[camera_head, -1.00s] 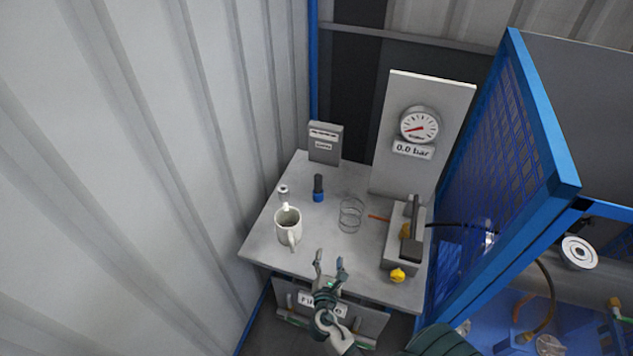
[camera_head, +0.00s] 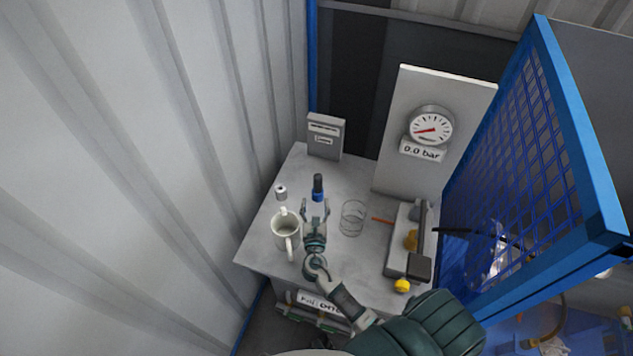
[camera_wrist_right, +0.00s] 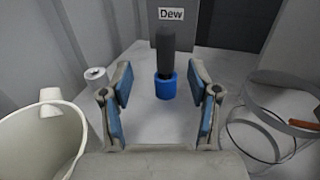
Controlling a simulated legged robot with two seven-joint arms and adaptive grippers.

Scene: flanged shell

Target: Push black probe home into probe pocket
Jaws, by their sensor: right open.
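The black probe (camera_head: 318,182) stands upright on the table in the head view, with a blue collar (camera_head: 318,197) round its lower end. In the right wrist view, the black probe (camera_wrist_right: 165,52) and blue collar (camera_wrist_right: 167,85) are ahead, centred between the fingers. My right gripper (camera_head: 316,206) is open and empty just in front of the probe, its fingers apart on either side of the line to it. I cannot make out a separate probe pocket; whether the blue collar is part of the probe is unclear. My left gripper is not in view.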

